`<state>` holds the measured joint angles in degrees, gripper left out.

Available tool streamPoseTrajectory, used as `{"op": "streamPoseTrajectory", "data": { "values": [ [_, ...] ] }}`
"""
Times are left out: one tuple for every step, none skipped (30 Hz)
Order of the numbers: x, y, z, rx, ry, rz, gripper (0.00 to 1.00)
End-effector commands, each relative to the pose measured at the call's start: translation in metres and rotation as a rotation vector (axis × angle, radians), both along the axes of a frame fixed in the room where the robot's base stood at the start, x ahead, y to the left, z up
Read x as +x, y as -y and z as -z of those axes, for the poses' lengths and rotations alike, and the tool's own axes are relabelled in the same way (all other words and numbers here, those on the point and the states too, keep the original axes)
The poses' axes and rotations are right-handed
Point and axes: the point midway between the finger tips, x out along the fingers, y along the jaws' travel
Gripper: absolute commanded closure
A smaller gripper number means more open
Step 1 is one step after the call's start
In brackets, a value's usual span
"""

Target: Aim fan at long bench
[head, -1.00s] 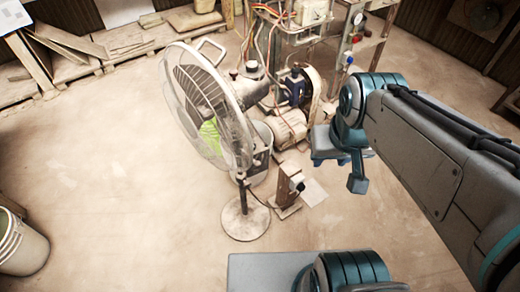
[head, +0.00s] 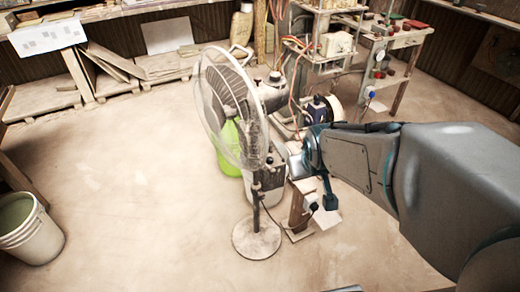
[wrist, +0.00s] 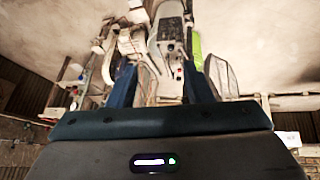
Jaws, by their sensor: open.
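The pedestal fan (head: 257,238) stands upright on a round base in the middle of the head view. Its wire cage faces left, and its motor housing is on the right. A long low bench (head: 150,72) with leaning boards runs along the back wall at the left, on the side the cage faces. My gripper (head: 318,185) is just right of the fan's post, partly hidden by my arm. In the wrist view my gripper (wrist: 158,85) is open, with a grey box with knobs (wrist: 172,38) beyond its fingers. I cannot tell whether it touches the fan.
A lime-green bin (head: 230,148) stands behind the fan. A wired machine (head: 335,45) and a worktable with red parts (head: 405,40) are behind at right. A small stand (head: 298,212) is beside the fan's base. A bucket (head: 28,225) is at left; floor between is clear.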

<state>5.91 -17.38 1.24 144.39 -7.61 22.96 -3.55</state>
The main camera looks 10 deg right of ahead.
Motion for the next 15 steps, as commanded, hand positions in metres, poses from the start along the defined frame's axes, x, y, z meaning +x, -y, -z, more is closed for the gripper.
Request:
{"op": "streamPoseTrajectory", "data": {
  "values": [
    [0.015,0.006,0.034,-0.019,0.033,-0.019,0.54],
    [0.025,0.008,0.044,-0.031,0.06,-0.034,0.54],
    [0.037,0.011,0.058,-0.044,0.099,-0.055,0.54],
    [0.046,0.013,0.068,-0.053,0.126,-0.071,0.54],
    [0.055,0.015,0.078,-0.061,0.154,-0.088,0.54],
    [0.065,0.017,0.092,-0.07,0.191,-0.111,0.54],
    [0.073,0.018,0.102,-0.077,0.219,-0.129,0.54],
    [0.08,0.019,0.112,-0.08,0.248,-0.146,0.54],
    [0.089,0.02,0.126,-0.083,0.286,-0.17,0.54],
    [0.096,0.02,0.136,-0.084,0.315,-0.189,0.54],
    [0.102,0.02,0.146,-0.085,0.344,-0.206,0.54],
    [0.109,0.019,0.159,-0.084,0.385,-0.231,0.54],
    [0.114,0.019,0.169,-0.08,0.415,-0.246,0.54],
    [0.119,0.018,0.178,-0.076,0.445,-0.263,0.54],
    [0.124,0.018,0.191,-0.069,0.486,-0.283,0.54]
  ]
}}
